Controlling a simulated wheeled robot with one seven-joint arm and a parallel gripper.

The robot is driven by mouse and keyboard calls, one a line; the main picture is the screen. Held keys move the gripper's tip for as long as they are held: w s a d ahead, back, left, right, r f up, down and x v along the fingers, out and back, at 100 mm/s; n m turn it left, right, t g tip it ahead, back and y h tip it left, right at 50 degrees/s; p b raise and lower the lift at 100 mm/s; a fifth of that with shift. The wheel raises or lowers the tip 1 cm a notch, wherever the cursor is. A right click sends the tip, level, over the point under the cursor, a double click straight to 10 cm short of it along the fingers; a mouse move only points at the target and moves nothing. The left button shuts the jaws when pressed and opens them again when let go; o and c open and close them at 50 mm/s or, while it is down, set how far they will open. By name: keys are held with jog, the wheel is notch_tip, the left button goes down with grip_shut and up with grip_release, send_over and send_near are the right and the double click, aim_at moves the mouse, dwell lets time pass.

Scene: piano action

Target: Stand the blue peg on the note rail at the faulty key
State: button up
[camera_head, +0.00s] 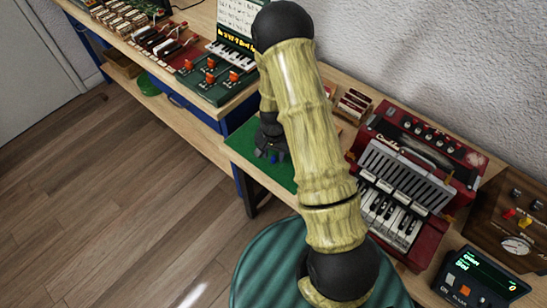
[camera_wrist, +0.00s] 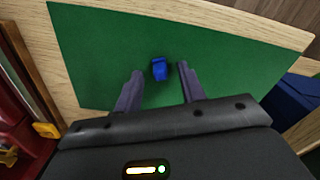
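The blue peg (camera_wrist: 159,69) is on the green mat (camera_wrist: 95,50) in the wrist view; a bit of blue, probably the peg, shows beside my gripper in the head view (camera_head: 274,159). My gripper (camera_wrist: 160,75) is open, its two dark fingers on either side of the peg in the picture. I see no contact, and cannot tell how far the fingertips are above the mat. In the head view my gripper (camera_head: 272,152) is over the mat, partly behind my arm. A red instrument with piano keys (camera_head: 392,215) stands to the right. I cannot make out which part is the note rail or which key is faulty.
A green unit with orange-red knobs (camera_head: 213,78) and a small keyboard stands at the left, a screen behind it. A dark panel with a lit display (camera_head: 482,277) and a wooden box with a gauge (camera_head: 517,246) are at the right. The wall runs behind the bench.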

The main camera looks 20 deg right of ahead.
aim_at(273, 156)
dwell(0.5)
grip_shut()
notch_tip(273, 156, up, 10)
jog(key=shift+b, duration=0.45)
dwell(0.7)
